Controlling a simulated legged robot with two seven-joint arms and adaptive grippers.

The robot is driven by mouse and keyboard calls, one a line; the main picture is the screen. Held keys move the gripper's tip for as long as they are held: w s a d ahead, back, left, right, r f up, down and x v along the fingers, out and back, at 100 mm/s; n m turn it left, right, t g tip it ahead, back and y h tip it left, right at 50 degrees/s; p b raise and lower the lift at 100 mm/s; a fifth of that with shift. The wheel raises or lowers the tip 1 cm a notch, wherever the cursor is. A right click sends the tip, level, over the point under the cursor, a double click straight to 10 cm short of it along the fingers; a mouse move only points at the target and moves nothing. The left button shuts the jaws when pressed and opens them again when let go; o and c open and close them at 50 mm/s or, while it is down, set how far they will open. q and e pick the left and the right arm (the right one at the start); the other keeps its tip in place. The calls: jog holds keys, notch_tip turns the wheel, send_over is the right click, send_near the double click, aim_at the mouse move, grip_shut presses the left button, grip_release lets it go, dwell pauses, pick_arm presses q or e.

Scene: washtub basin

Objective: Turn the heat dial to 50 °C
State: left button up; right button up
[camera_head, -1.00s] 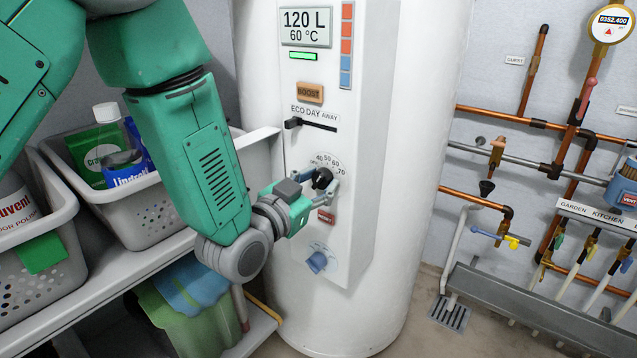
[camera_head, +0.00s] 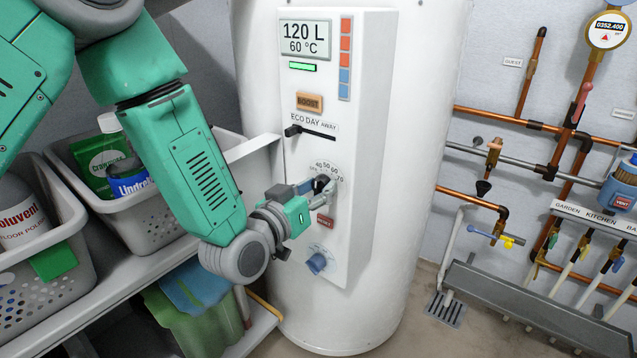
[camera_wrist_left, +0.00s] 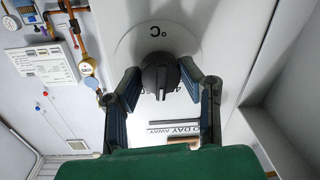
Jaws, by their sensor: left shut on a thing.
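The heat dial is a black knob (camera_head: 322,183) on the white front panel of the boiler, with a printed scale of 40, 50, 60 and 70 above it. The display (camera_head: 306,38) above reads 120 L and 60 °C. My left gripper (camera_head: 321,192) comes from the left and is shut on the knob. In the left wrist view the dark knob (camera_wrist_left: 159,74) sits between the two fingertips of the left gripper (camera_wrist_left: 162,80). The knob hides part of the scale there, and its exact setting cannot be read. My right gripper is not in view.
On the panel, a black slider (camera_head: 293,130) and a BOOST button (camera_head: 309,101) lie above the dial. A red button (camera_head: 325,222) and a blue knob (camera_head: 317,263) lie below. Grey baskets (camera_head: 150,209) stand on a shelf at left. Copper pipes (camera_head: 480,201) run at right.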

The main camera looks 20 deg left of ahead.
pick_arm(q)
jog(key=shift+s+f+n, duration=0.15)
jog(key=shift+f+n, duration=0.15)
jog(key=shift+f, duration=0.05)
jog(key=o, duration=1.1)
jog(key=shift+r, duration=0.1)
jog(key=v, duration=0.7)
jog(key=shift+s+a, duration=0.15)
jog(key=shift+a, duration=0.05)
